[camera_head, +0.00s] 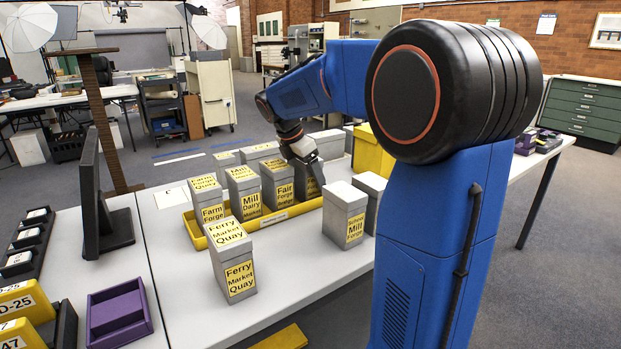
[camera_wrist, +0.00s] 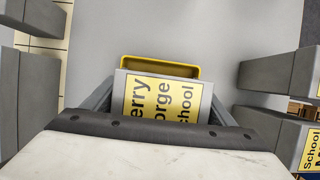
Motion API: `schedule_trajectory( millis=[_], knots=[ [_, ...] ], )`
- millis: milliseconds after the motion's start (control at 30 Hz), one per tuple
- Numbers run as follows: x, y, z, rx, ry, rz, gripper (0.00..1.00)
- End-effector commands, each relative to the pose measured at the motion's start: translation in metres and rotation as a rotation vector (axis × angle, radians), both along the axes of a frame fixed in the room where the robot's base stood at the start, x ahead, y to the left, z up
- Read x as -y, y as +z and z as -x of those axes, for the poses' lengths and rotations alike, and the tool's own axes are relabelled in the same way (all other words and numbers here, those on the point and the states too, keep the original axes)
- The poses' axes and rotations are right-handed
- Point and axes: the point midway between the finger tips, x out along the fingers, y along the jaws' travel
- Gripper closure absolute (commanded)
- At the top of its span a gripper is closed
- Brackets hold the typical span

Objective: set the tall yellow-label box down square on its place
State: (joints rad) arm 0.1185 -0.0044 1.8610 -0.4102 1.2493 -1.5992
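A grey box (camera_head: 309,181) with a yellow label stands upright at the right end of the yellow tray (camera_head: 263,221) in the head view. In the wrist view the box (camera_wrist: 165,95) shows a yellow label with "erry", "orge" and "chool", cut off by my gripper. My gripper (camera_head: 302,155) is over this box, with a finger close against each side, and looks shut on it. The tray's yellow rim (camera_wrist: 160,62) shows just beyond the box. The box's foot is hidden, so I cannot tell whether it touches the tray.
In the tray, a Fair Forge box (camera_head: 277,185), a Mill Dairy box (camera_head: 243,193) and a Farm Forge box (camera_head: 206,200) stand to the left. A Ferry Market Quay box (camera_head: 233,262) stands in front. A School Mill Forge box (camera_head: 345,215) is at right. Bare white table lies between these two.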

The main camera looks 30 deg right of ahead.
Motion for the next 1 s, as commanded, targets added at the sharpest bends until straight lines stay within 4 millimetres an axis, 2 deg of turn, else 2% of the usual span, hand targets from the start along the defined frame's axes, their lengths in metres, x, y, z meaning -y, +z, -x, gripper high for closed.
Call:
schedule_trajectory(
  millis=[367,467,800,1000],
  knots=[
    [-0.002,0.007,0.000,0.001,0.000,0.000,0.22],
    [-0.006,0.018,0.000,0.003,0.001,0.000,0.22],
    [-0.031,0.078,0.000,0.003,0.001,0.000,0.22],
    [-0.042,0.103,0.001,0.001,0.002,0.000,0.22]
  ],
)
